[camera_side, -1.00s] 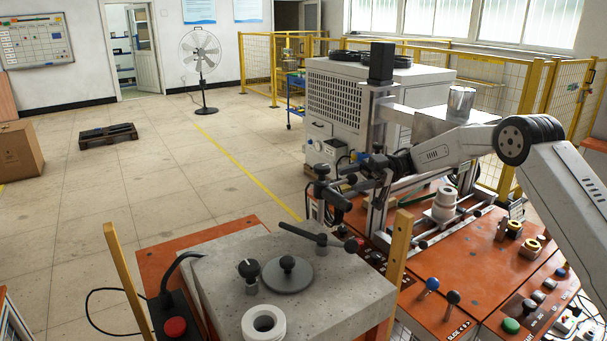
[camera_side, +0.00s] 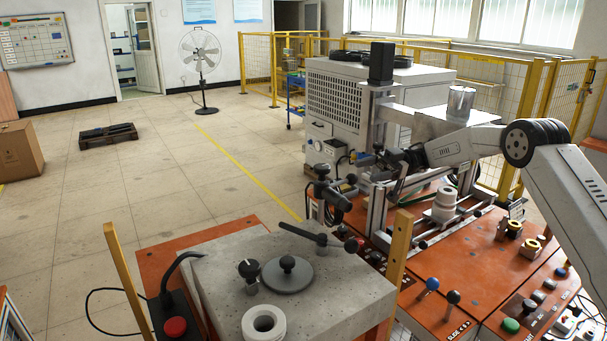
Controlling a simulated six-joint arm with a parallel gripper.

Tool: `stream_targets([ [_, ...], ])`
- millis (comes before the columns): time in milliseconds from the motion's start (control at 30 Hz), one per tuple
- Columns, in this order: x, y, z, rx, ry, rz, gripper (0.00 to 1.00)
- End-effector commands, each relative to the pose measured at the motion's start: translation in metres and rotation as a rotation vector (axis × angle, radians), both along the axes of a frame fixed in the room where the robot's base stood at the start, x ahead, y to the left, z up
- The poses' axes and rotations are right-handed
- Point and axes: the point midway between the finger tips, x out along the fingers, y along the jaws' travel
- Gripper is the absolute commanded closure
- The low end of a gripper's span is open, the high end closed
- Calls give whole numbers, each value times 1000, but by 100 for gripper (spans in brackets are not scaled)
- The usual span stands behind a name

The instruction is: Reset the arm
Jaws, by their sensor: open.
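My arm reaches in from the right above the orange machine bench (camera_side: 470,255). My gripper (camera_side: 392,192) is dark, hangs below the black wrist and points down beside the silver upright frame of the heater. It is open, and nothing can be seen between its fingers. It is small here and partly merges with the dark machine parts behind it. A white stepped cylinder (camera_side: 445,205) stands on the bench to the right of the gripper, apart from it.
In front is a grey stone-like block (camera_side: 220,280) with a round lid (camera_side: 288,274), a black lever and a white ring (camera_side: 263,323). Yellow posts (camera_side: 398,262) flank it. A white cabinet (camera_side: 335,100) stands behind the heater. Knobs and buttons line the bench's front.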

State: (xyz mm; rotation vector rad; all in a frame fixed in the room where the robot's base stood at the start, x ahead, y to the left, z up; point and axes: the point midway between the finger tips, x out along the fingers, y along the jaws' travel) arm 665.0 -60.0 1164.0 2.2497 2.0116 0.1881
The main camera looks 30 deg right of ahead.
Motion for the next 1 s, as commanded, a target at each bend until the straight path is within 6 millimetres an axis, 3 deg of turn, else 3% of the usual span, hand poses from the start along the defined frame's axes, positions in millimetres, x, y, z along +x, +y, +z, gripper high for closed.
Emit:
stream_targets([
  [200,13,13,48,94,100,-110,25],
  [400,38,24,54,125,124,-363,25],
  [733,57,21,50,155,269,-798,25],
  [1000,42,7,23,133,471,-1123,25],
])
